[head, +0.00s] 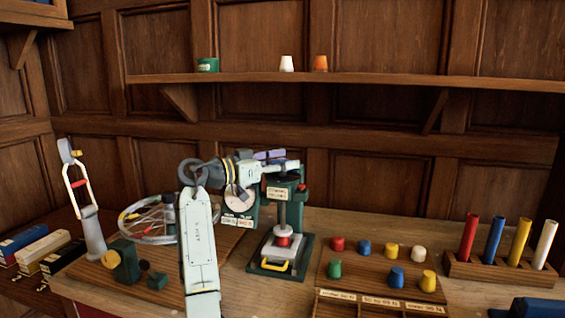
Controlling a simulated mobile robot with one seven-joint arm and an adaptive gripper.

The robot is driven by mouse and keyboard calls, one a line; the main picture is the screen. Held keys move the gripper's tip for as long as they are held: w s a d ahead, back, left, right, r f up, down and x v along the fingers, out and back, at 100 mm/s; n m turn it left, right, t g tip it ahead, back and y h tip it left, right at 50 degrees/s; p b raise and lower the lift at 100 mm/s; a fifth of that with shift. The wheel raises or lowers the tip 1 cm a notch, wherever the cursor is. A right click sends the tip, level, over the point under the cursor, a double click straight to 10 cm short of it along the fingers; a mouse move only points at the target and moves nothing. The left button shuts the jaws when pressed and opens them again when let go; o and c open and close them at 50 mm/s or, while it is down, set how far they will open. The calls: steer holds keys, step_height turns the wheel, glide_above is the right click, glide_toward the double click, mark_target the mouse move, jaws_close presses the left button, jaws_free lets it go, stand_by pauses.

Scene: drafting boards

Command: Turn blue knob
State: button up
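Two blue knob-like pieces sit on a wooden board (350,284) at the right of the bench. One blue knob (364,248) is in the back row between a red and a yellow one. The other blue knob (396,277) is in the front row, left of a yellow one. My gripper (284,161) is at the end of my pale arm, up and left of the board, in front of or above a dark green press. It is apart from both blue pieces. Its fingers are small here, and I cannot tell whether they are open.
The green press (290,215) stands left of the knob board, with a red knob under it. A rack of coloured tubes (500,270) stands to the right. A spoked wheel (148,222) lies left of my arm. A shelf (350,78) runs along the wall above.

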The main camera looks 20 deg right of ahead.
steer(key=o, duration=0.5)
steer(key=shift+f, duration=0.1)
steer(key=s+a, duration=0.2)
steer(key=a, duration=0.9)
steer(key=shift+s+a, duration=0.15)
steer(key=shift+a, duration=0.2)
